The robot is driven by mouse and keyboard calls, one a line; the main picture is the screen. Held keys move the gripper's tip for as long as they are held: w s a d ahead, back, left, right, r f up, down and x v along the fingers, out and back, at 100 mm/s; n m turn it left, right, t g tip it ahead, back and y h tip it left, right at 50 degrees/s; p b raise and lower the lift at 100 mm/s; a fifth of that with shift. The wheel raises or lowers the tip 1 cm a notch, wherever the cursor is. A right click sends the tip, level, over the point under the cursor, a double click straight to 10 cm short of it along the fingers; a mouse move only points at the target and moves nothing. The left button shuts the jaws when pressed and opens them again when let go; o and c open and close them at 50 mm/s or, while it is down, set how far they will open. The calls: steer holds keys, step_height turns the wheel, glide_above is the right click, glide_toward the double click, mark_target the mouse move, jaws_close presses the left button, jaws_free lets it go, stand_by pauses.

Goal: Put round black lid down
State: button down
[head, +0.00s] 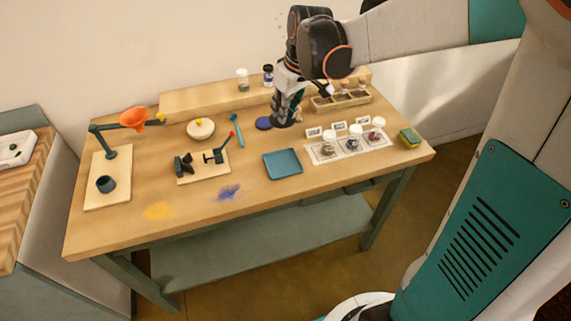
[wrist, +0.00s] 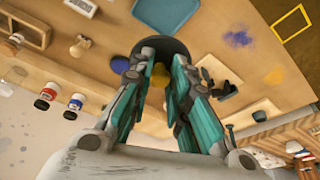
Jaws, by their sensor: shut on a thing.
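The round black lid (head: 283,123) shows in the head view as a dark disc under my gripper (head: 287,112), toward the back of the wooden table. In the wrist view the lid (wrist: 160,46) is a black disc at the fingertips of my gripper (wrist: 160,68). The gripper is shut on it, with the teal-padded fingers on either side. The lid is very low over the table or on it; I cannot tell whether it touches. A blue disc (head: 263,124) lies just to its left. Something yellow shows between the fingers in the wrist view.
A blue tray (head: 283,164) lies in front, with white-lidded jars (head: 352,143) on a mat to its right. A wooden rack (head: 341,100) stands right behind. The front centre is mostly clear.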

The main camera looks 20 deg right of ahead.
steer(key=f+b, duration=0.3)
steer(key=f, duration=0.6)
steer(key=f+b, duration=0.3)
steer(key=f, duration=0.7)
steer(key=shift+w, duration=0.2)
steer(key=shift+r, duration=0.15)
steer(key=c, duration=1.9)
jaws_free()
steer(key=shift+c, duration=0.2)
steer(key=o, duration=0.4)
